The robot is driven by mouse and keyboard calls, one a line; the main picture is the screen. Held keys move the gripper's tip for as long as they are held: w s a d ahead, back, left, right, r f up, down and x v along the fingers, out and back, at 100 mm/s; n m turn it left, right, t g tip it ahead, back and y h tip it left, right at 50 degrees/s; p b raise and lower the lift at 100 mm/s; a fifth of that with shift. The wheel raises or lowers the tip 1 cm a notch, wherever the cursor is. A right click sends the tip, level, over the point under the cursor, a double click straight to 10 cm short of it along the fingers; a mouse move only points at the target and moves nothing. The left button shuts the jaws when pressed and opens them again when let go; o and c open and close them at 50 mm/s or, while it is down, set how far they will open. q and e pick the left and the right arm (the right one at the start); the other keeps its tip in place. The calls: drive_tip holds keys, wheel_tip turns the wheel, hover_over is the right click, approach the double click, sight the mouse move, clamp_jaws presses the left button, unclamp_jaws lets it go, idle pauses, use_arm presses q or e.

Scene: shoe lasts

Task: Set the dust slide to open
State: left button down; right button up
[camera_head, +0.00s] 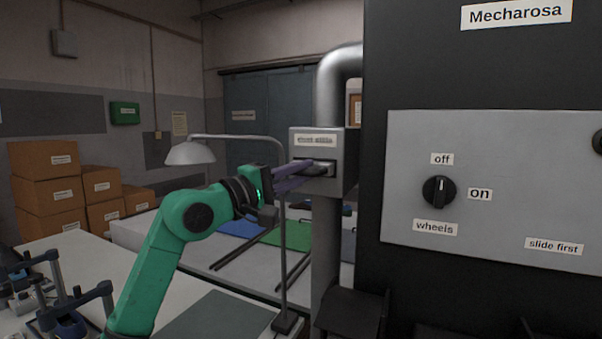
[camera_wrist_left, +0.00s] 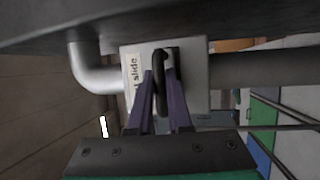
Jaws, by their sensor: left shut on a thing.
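The dust slide is a grey box (camera_head: 309,142) on the metal pipe, with a label on its front, left of the black machine. It also shows in the left wrist view (camera_wrist_left: 194,88), where part of its label reads "slide". A dark handle (camera_wrist_left: 159,85) stands out from its face. My left gripper (camera_head: 306,170) reaches the box from the left, its purple fingers shut on the handle. In the wrist view the fingers (camera_wrist_left: 162,88) lie on both sides of the handle. How far the slide is drawn out I cannot tell. My right gripper is not in view.
The black machine's grey panel (camera_head: 500,150) has a wheels knob (camera_head: 439,191) with "off" and "on" labels, and a "slide first" label. A lamp (camera_head: 190,153) on a thin stand rises close to my left arm. Cardboard boxes (camera_head: 45,185) are stacked at the far left.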

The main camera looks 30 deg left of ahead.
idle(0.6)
use_arm(q)
drive_tip(key=s+b, duration=0.5)
drive_tip(key=s, duration=0.2)
drive_tip(key=shift+d, duration=0.25)
drive_tip(key=c, duration=0.8)
unclamp_jaws()
drive_tip(key=shift+s, duration=0.1)
drive_tip(key=shift+c, duration=0.2)
drive_tip(key=shift+s, duration=0.15)
